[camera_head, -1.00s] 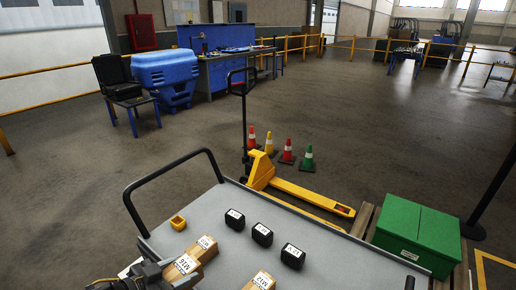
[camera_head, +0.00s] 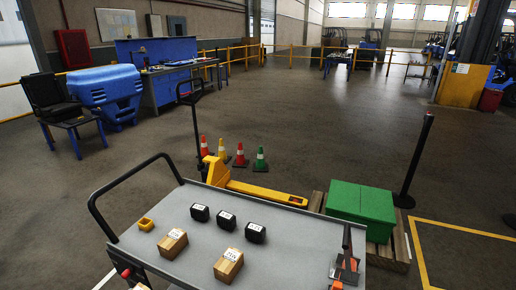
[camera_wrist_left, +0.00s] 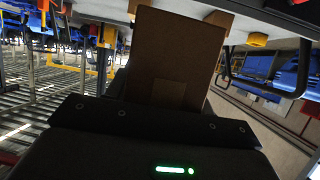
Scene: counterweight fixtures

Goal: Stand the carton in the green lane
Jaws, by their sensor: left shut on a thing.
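A brown carton (camera_wrist_left: 175,62) fills the middle of the left wrist view, held in my left gripper (camera_wrist_left: 165,105), which is shut on it. In the head view, a carton top with a white label (camera_head: 140,287) shows at the bottom edge and looks like the held one. Two more brown cartons, one at the left (camera_head: 172,243) and one nearer the front (camera_head: 228,265), lie on the grey cart top (camera_head: 285,235). My right gripper is not in view. I cannot make out a green lane on the cart.
Several black blocks (camera_head: 226,219) and a small yellow holder (camera_head: 146,224) sit on the cart. A grey and orange fixture (camera_head: 345,268) is at its right. Beyond stand a green box (camera_head: 360,207), a yellow pallet jack (camera_head: 255,190), cones (camera_head: 240,155) and a black post (camera_head: 416,160).

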